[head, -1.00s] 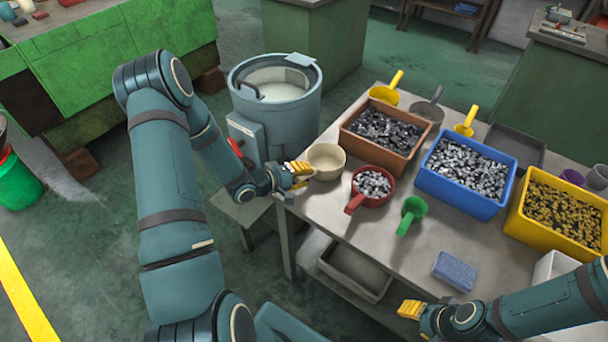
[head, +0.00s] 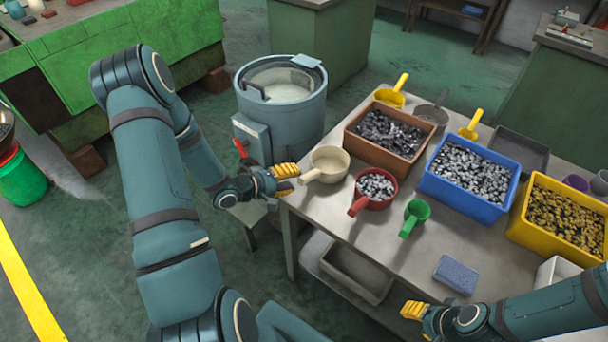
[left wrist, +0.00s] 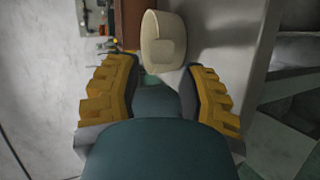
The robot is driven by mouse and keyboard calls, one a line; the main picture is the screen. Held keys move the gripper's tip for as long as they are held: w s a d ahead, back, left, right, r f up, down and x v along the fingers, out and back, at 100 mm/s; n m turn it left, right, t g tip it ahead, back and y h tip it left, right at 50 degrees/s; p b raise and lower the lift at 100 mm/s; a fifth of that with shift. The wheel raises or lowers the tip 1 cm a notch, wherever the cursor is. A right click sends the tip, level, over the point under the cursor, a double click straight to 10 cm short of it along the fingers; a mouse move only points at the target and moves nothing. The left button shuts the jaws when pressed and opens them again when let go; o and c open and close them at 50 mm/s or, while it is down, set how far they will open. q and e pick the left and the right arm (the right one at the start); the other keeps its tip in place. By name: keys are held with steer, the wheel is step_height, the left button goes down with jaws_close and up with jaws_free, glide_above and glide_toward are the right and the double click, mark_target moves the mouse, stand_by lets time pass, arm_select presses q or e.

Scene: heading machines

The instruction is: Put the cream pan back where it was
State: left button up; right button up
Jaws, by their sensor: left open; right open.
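The cream pan (head: 330,161) stands upright and empty at the left edge of the table (head: 340,215), its short handle pointing toward the lower left. It also shows in the left wrist view (left wrist: 163,42), beyond the fingertips and between their lines. My left gripper (head: 288,177) is open just left of the pan's handle, apart from the pan as far as I can tell. In the left wrist view its yellow fingers (left wrist: 160,95) are spread with nothing between them. My right gripper (head: 412,310) is open and empty near the table's front edge.
A red pan (head: 375,188) of metal parts and a green scoop (head: 415,215) stand right of the cream pan. A brown bin (head: 350,142) is behind it. A blue bin (head: 430,185) and yellow bin (head: 520,238) stand further right. A round machine (head: 305,115) stands left of the table.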

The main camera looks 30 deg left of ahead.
arm_select(q)
steer(key=v, duration=0.6)
steer(key=shift+p, duration=0.35)
